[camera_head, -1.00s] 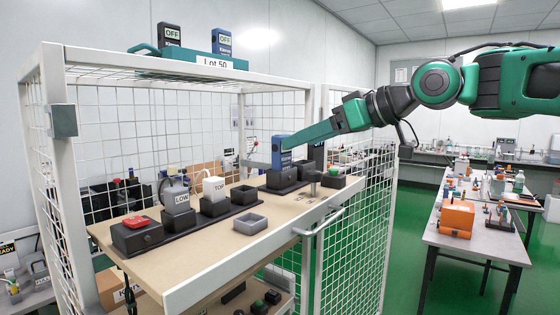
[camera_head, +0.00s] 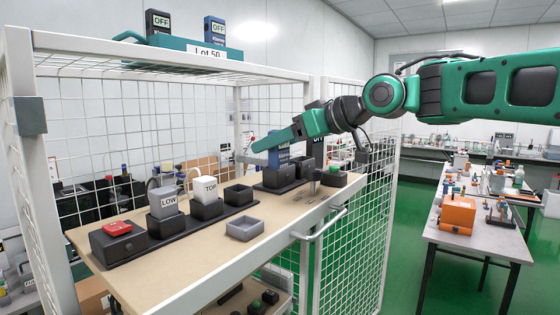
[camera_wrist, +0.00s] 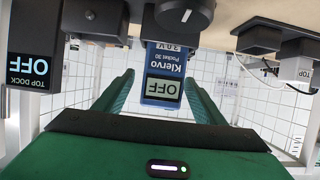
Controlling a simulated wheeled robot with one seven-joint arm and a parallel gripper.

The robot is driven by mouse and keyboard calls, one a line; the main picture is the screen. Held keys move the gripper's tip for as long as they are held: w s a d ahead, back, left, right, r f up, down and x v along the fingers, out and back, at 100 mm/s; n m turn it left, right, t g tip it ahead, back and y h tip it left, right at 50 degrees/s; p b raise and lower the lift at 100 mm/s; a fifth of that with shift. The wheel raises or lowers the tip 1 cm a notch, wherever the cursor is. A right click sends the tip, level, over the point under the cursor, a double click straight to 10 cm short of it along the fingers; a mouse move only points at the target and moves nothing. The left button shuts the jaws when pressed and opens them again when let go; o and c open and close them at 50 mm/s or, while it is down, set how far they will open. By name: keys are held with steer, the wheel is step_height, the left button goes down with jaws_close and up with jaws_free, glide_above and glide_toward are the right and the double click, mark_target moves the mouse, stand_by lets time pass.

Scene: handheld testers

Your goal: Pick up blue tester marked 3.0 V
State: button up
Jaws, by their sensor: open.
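The blue tester (camera_head: 279,156) stands upright in a black dock on the shelf. My gripper (camera_wrist: 158,98) is open, with one green finger on each side of the tester and gaps visible. In the head view my gripper (camera_head: 262,146) reaches across the tester's upper part and hides some of it. A second blue tester (camera_head: 215,31) and a dark tester (camera_head: 158,23) stand on the teal Lot 50 holder above.
The wire cage (camera_head: 22,150) and its posts surround the shelf (camera_head: 270,215). A dark TOP DOCK unit (camera_wrist: 33,50) stands beside the tester. Grey LOW (camera_head: 168,203) and white TOP (camera_head: 205,187) units stand further left. A grey tray (camera_head: 245,228) sits at the front.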

steer(key=x, duration=0.3)
steer(key=shift+a, duration=0.1)
steer(key=c, duration=1.2)
